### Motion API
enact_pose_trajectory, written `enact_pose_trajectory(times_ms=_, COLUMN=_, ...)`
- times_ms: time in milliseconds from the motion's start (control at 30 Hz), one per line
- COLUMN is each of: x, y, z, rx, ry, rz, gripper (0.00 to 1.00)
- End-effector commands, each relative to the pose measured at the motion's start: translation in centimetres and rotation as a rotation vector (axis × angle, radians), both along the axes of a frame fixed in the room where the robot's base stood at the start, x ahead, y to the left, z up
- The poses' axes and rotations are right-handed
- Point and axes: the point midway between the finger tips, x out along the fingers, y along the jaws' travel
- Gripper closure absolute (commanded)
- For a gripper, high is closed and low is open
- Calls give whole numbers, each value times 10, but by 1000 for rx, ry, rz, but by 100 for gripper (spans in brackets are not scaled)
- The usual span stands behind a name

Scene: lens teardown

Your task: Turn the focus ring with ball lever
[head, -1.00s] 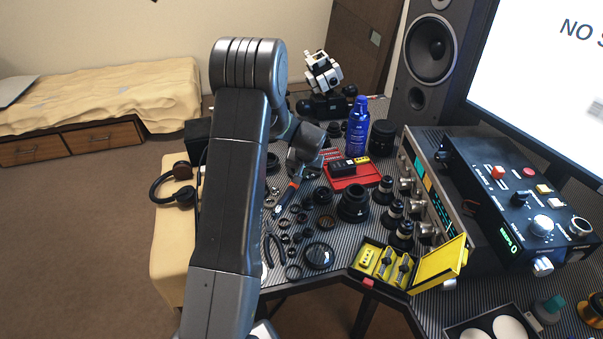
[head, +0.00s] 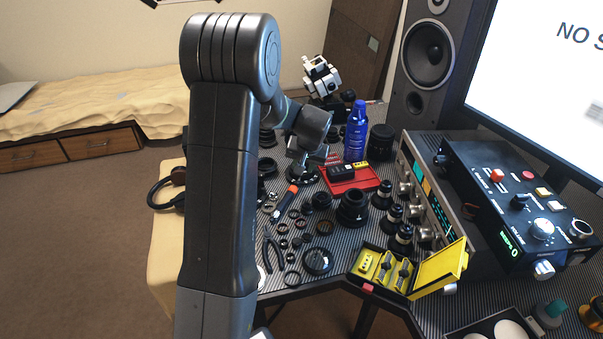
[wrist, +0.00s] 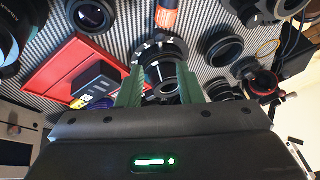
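A black lens with a wide ring (wrist: 160,47) and small knobs on the ring's edge stands on the mat, seen from above in the wrist view. In the head view its base (head: 303,177) shows beneath my gripper, which hides the rest. My gripper (wrist: 160,88) is above the lens, its two green fingers apart on the left and right of the barrel. I cannot tell whether either finger touches it. Which knob is the ball lever is too small to tell.
A red tray (head: 350,184) with a black box lies right of the lens, with a blue bottle (head: 356,135) behind. An orange-handled tool (head: 285,203) and several loose rings lie in front. A yellow case (head: 440,272) stands open at the front edge.

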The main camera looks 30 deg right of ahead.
Motion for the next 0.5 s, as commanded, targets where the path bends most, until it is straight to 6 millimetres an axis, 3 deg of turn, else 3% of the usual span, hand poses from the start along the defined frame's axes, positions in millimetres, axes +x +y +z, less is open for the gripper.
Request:
enact_pose_trajectory(times_ms=200, x=-13, y=4, z=30, rx=0, ry=0, rz=-1, gripper=67)
enact_pose_trajectory(times_ms=500, x=-19, y=6, z=41, rx=2, ry=1, rz=-1, gripper=67)
